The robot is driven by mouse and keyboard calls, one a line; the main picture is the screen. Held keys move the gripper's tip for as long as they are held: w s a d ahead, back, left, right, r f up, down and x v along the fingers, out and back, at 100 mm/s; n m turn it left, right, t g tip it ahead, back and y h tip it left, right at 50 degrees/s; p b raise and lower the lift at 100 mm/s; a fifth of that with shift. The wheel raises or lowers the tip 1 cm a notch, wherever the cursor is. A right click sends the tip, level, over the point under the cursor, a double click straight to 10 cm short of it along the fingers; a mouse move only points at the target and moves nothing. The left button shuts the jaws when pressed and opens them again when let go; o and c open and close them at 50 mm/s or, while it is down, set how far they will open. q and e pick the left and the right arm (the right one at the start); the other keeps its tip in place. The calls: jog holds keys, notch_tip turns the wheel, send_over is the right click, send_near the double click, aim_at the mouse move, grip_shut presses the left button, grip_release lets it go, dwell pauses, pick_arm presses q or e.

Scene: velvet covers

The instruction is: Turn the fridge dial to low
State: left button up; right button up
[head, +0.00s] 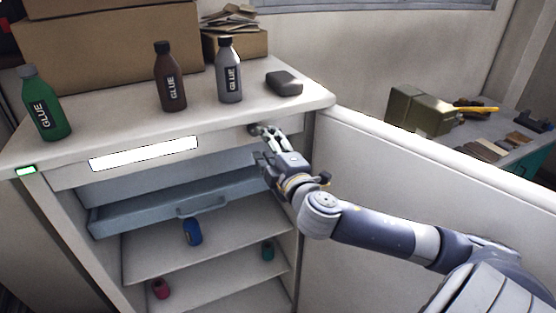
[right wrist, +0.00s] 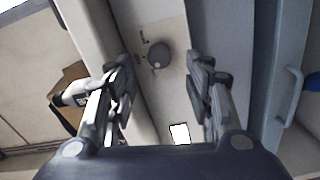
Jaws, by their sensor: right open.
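The fridge (head: 225,143) is a white cabinet with its front open and a long lit panel (head: 145,153) under its top. The dial (right wrist: 158,54) is a round dark grey knob on the strip below the top edge. It has a small light mark near its lower rim in the right wrist view, and small dark marks lie beside it. My right gripper (head: 262,145) is at the fridge's upper right corner, by the dial. In the right wrist view the gripper (right wrist: 161,72) is open, with the dial between and beyond its fingertips, apparently untouched. My left gripper is out of view.
A green bottle (head: 44,108), a brown bottle (head: 170,80), a grey bottle (head: 229,75) and a dark box (head: 284,83) stand on top. A blue drawer (head: 150,212) sits below the panel. The open door (head: 400,160) extends right, under my right arm.

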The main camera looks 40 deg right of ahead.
jog(key=v, duration=0.7)
jog(key=shift+w+d, duration=0.1)
dwell(0.4)
